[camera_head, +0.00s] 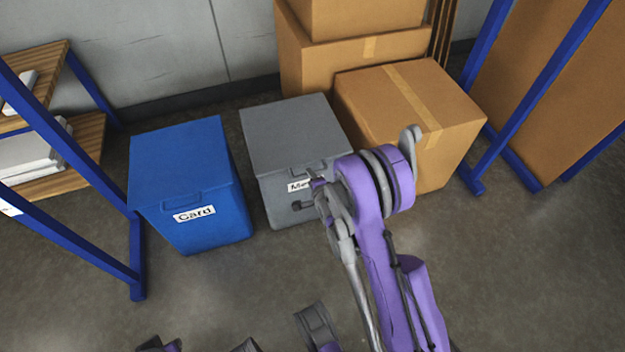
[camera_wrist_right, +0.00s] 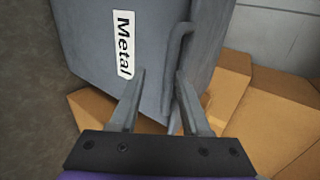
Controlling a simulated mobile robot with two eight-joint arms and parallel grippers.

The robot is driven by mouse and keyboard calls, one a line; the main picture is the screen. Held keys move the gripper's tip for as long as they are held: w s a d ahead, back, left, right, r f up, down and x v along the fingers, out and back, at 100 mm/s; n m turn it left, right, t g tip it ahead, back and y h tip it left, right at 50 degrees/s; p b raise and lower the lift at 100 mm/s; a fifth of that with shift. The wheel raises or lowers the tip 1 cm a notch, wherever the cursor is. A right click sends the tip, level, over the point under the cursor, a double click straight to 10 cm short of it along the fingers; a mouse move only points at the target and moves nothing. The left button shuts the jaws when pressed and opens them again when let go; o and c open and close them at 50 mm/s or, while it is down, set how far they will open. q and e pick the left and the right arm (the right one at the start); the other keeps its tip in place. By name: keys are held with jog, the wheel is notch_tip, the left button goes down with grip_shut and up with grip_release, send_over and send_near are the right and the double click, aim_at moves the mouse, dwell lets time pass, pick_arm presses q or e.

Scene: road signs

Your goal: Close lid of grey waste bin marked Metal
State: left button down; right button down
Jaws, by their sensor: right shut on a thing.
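The grey waste bin (camera_head: 290,140) stands on the floor in the middle of the head view, with a white Metal label on its front, partly covered by my gripper. Its grey lid (camera_head: 290,128) lies flat over the top and looks down. The bin and its Metal label (camera_wrist_right: 123,43) also show sideways in the right wrist view, with the lid's handle (camera_wrist_right: 180,45) beside the fingers. My right gripper (camera_head: 309,190) is at the bin's upper front, its jaws on the lid's front edge by the handle; the exact contact is hard to see.
A blue bin (camera_head: 185,165) marked Card stands left of the grey one. Cardboard boxes (camera_head: 410,95) stand close behind and to the right. Blue-framed shelving (camera_head: 136,255) is at the left and a blue rack (camera_head: 485,150) at the right. The floor in front is clear.

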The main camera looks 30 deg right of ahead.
jog(key=shift+s+a+f, duration=0.1)
jog(key=shift+s+f, duration=0.05)
jog(key=shift+f, duration=0.35)
jog(key=c, duration=0.8)
grip_release()
jog(key=shift+c, duration=0.2)
jog(key=shift+f, duration=0.1)
jog(key=p+v, duration=0.2)
jog(key=v, duration=0.8)
jog(key=shift+r, duration=0.45)
jog(key=shift+s, duration=0.1)
